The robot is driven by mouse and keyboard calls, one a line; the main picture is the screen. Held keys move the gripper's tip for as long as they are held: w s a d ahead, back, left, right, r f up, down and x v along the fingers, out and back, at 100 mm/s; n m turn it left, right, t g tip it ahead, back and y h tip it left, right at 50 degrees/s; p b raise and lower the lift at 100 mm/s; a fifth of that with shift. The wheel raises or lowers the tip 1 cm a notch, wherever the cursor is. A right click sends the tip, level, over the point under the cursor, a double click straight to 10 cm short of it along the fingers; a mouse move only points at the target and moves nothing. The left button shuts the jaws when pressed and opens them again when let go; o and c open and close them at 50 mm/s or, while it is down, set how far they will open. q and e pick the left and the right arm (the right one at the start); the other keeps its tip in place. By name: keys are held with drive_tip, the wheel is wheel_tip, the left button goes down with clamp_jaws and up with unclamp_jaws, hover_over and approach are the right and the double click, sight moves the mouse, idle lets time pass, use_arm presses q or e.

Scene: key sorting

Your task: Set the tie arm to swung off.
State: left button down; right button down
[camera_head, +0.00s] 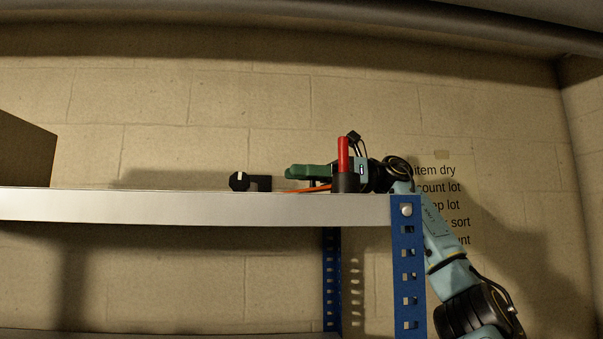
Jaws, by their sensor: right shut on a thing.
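My right gripper (308,171) reaches in from the right, low over the shelf top, its green jaws pointing left. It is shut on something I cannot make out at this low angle. A small black fixture (240,181) with a pale mark stands on the shelf just left of the jaw tips. I cannot tell whether it is the tie arm or how the tie arm is set. A thin orange thing (308,189) lies under the jaws. My left gripper is out of view.
An upright red stick (343,154) in a dark holder (345,183) stands in front of my right gripper. The white shelf (200,207) has a blue upright (408,270) at its right end. A brown box (25,150) stands far left; the shelf between is clear.

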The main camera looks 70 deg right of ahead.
drive_tip(key=c, duration=1.2)
unclamp_jaws()
drive_tip(key=shift+a, duration=0.1)
drive_tip(key=shift+c, duration=0.2)
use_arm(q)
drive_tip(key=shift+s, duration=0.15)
use_arm(e)
drive_tip(key=shift+s+d, duration=0.35)
drive_tip(key=shift+d, duration=0.05)
use_arm(q)
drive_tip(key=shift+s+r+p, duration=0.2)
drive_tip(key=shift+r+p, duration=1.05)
drive_tip(key=shift+p, duration=0.05)
use_arm(e)
drive_tip(key=v, duration=1.2)
drive_tip(key=shift+s, duration=0.15)
drive_tip(key=shift+d, duration=0.1)
